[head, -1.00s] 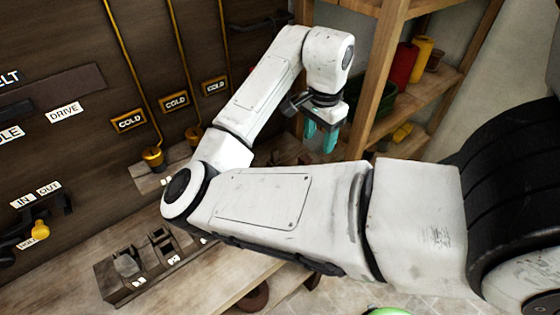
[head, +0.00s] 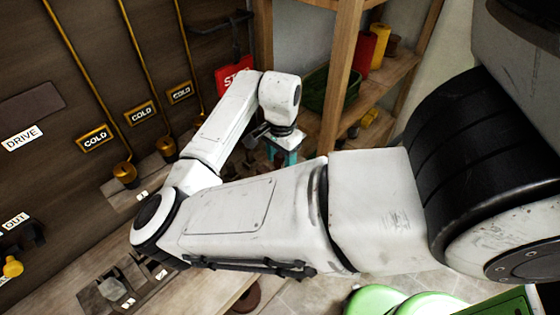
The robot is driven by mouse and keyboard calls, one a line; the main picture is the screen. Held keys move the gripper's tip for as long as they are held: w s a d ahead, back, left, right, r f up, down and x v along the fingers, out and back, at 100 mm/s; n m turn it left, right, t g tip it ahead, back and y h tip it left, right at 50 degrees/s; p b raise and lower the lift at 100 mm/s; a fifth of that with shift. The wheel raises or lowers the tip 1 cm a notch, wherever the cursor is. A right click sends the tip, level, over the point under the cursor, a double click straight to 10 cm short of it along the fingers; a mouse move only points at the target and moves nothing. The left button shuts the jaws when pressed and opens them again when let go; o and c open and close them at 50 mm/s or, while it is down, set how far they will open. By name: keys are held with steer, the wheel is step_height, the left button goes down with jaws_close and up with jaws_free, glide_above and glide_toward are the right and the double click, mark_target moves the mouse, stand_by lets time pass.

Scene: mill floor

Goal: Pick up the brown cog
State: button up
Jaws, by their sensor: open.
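My gripper (head: 283,157), with teal fingers, hangs at the end of my white arm near the wooden shelf's post. It is small in the picture, and I see nothing held in it.
A wooden shelf (head: 343,75) holds a red item (head: 365,50), a yellow item (head: 381,45) and a dark green bin (head: 318,92). A red STOP sign (head: 233,76) hangs on the panel wall. A bench (head: 190,292) runs along the wall. Green rounded objects (head: 375,301) stand at the bottom.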

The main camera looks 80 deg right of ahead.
steer(key=shift+f, duration=0.55)
jaws_close()
